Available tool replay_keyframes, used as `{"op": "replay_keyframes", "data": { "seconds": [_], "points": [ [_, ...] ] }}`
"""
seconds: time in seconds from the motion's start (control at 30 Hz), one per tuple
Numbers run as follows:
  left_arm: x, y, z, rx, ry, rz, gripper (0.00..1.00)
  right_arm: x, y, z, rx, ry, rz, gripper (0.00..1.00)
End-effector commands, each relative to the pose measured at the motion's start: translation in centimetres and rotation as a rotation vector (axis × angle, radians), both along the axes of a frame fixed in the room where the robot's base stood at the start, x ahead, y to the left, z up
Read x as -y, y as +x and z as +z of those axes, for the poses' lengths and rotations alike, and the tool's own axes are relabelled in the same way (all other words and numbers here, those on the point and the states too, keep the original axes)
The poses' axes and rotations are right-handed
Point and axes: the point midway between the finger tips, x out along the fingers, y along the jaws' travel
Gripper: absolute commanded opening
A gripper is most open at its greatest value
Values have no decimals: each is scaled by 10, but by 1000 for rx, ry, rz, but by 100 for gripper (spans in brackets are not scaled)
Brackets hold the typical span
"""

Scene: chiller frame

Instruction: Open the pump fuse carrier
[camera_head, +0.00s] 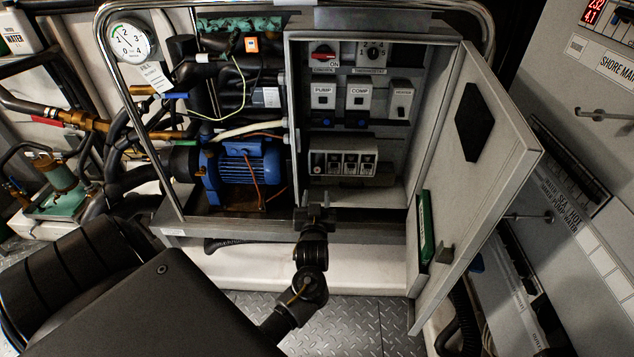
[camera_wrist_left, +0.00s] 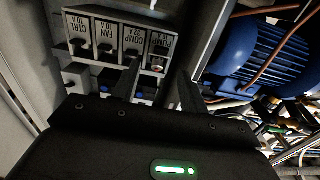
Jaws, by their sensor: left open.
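The row of fuse carriers sits low in the open grey cabinet. The pump fuse carrier (camera_head: 318,163) is the leftmost in the head view, pale, with a small reddish spot. In the left wrist view the row appears upside down, and the pump carrier (camera_wrist_left: 159,58) is at its right end, beside the comp carrier (camera_wrist_left: 132,42). My left gripper (camera_head: 315,208) is open and empty, below and in front of the row. In the wrist view its two fingers (camera_wrist_left: 158,84) point toward the pump and comp end, apart from the pump carrier's face. My right gripper is not seen.
The cabinet door (camera_head: 480,150) stands open to the right, with a green item in its pocket (camera_head: 426,228). A blue motor (camera_head: 240,172) and pipes lie left of the cabinet. A metal rail (camera_head: 118,75) frames the left side. Pump and comp switches (camera_head: 340,97) sit above the fuses.

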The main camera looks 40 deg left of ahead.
Motion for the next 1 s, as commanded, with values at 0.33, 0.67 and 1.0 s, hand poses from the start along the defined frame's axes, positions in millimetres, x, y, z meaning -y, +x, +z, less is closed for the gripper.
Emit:
{"op": "replay_keyframes", "data": {
  "seconds": [0.33,0.67,1.0],
  "points": [
    [-35,43,0,2,1,2,44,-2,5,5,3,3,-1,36],
    [-41,51,1,1,0,2,44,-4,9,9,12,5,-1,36],
    [-41,51,1,1,0,3,14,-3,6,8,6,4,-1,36]
  ]
}}
